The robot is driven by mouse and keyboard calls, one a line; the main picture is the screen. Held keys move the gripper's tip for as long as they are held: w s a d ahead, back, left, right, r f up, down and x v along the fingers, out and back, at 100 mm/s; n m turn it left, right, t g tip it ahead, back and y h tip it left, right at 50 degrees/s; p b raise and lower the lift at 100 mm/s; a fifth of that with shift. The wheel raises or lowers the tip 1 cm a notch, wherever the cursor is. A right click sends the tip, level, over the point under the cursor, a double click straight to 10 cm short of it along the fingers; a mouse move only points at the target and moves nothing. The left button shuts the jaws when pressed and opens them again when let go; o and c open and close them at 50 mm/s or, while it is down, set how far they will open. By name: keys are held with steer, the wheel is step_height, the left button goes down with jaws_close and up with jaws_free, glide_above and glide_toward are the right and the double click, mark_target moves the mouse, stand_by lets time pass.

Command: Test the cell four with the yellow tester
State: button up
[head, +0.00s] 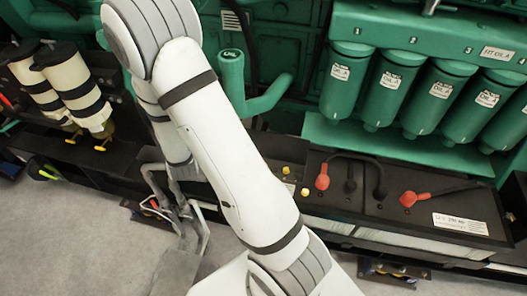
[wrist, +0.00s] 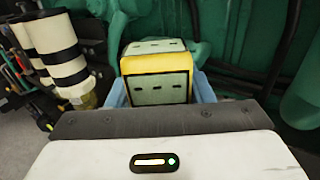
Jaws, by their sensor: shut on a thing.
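In the wrist view my gripper (wrist: 160,98) is shut on the yellow tester (wrist: 158,65), a boxy thing with pale faces, dark slots and a yellow band. Its bluish fingers sit on either side of it. In the head view my arm crosses the middle and I cannot make out the tester. A black battery (head: 405,190) with red terminal covers and a white label lies at the right. Small yellow caps (head: 305,192) show just left of it, beside my arm. I cannot tell which cell is cell four; part of the battery row is hidden behind my arm.
Green oil filters (head: 388,87) hang in a row above the battery. Black-and-white banded cylinders (head: 75,85) stand at the left; similar ones show in the wrist view (wrist: 58,55). A green pipe (head: 240,85) rises behind my arm. Grey floor (head: 70,240) is open at the lower left.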

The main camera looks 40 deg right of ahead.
steer(key=shift+s+a+r, duration=0.1)
steer(key=shift+a+r, duration=0.05)
steer(key=s+d+f+m+g+h+b, duration=0.35)
steer(key=s+d+f+m+h, duration=0.25)
steer(key=s+d+f+h, duration=0.4)
steer(key=s+d+f+m+g+h+b, duration=0.25)
steer(key=s+d+m+g, duration=0.55)
steer(key=s+g, duration=0.4)
steer(key=w+d+f+n+b, duration=0.1)
steer(key=w+d+f, duration=0.2)
steer(key=w+d, duration=0.4)
steer(key=shift+d+f+t, duration=0.3)
steer(key=shift+d+t, duration=0.15)
steer(key=shift+d, duration=1.2)
steer(key=shift+a+f+b, duration=0.1)
steer(key=shift+f+b, duration=0.45)
steer(key=shift+b, duration=0.4)
stand_by(1.2)
